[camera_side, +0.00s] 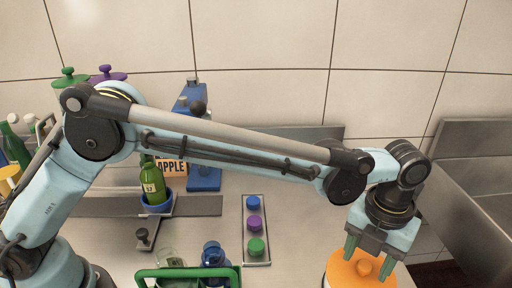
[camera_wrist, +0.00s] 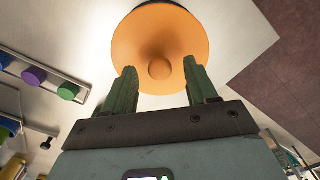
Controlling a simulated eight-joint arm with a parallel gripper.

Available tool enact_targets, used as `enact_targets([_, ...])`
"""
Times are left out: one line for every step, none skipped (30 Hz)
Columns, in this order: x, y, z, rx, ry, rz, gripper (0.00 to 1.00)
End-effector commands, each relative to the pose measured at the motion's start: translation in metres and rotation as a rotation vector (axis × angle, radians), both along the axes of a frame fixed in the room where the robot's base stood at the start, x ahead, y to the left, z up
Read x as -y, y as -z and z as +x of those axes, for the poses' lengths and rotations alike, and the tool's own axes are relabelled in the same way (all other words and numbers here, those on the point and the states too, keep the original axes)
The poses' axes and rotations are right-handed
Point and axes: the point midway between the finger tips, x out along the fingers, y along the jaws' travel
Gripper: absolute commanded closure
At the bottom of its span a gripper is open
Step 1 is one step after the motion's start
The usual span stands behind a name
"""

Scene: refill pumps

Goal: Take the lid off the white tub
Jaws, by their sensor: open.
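The orange lid (camera_side: 345,272) with a round knob in its middle sits at the bottom edge of the side view. The white tub under it is almost wholly cut off and hidden by the lid. In the wrist view the lid (camera_wrist: 185,40) fills the top centre, with its knob (camera_wrist: 159,69) facing me. My gripper (camera_side: 369,257) is open just above the lid, its green fingers pointing down at either side of the knob. In the wrist view my gripper (camera_wrist: 161,76) also shows its fingers apart, with the knob lined up between them. I cannot tell whether they touch the lid.
A tray (camera_side: 267,212) holds blue, purple and green caps left of the tub. A green crate (camera_side: 150,273) with bottles stands at the bottom. A green bottle (camera_side: 153,182) stands in a blue holder by the APPLE sign (camera_side: 172,167). A metal sink (camera_side: 470,170) lies right.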

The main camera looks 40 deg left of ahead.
Motion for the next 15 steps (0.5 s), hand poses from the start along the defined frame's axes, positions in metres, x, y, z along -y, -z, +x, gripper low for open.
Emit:
enact_targets([0.0001, 0.0039, -0.0001, 0.0, 0.0, 0.0, 0.43])
enact_targets([0.0, 0.0055, -0.0002, 0.0, 0.0, 0.0, 0.43])
enact_targets([0.0, 0.0068, -0.0003, 0.0, 0.0, 0.0, 0.43])
enact_targets([0.0, 0.0073, -0.0003, 0.0, 0.0, 0.0, 0.43])
enact_targets([0.0, 0.0075, -0.0003, 0.0, 0.0, 0.0, 0.43])
enact_targets([0.0, 0.0075, -0.0003, 0.0, 0.0, 0.0, 0.43])
enact_targets([0.0, 0.0074, -0.0003, 0.0, 0.0, 0.0, 0.43])
enact_targets([0.0, 0.0074, -0.0003, 0.0, 0.0, 0.0, 0.43])
enact_targets([0.0, 0.0073, -0.0003, 0.0, 0.0, 0.0, 0.43])
enact_targets([0.0001, 0.0073, -0.0003, 0.0, 0.0, 0.0, 0.44])
enact_targets([0.0001, 0.0072, -0.0003, 0.0, 0.0, 0.0, 0.49])
enact_targets([0.0001, 0.0072, -0.0003, 0.0, 0.0, 0.0, 0.55])
enact_targets([0.0001, 0.0072, -0.0003, 0.0, 0.0, 0.0, 0.6])
enact_targets([0.0001, 0.0071, -0.0003, 0.0, 0.0, 0.0, 0.64])
enact_targets([0.0001, 0.0071, -0.0003, 0.0, 0.0, 0.0, 0.7])
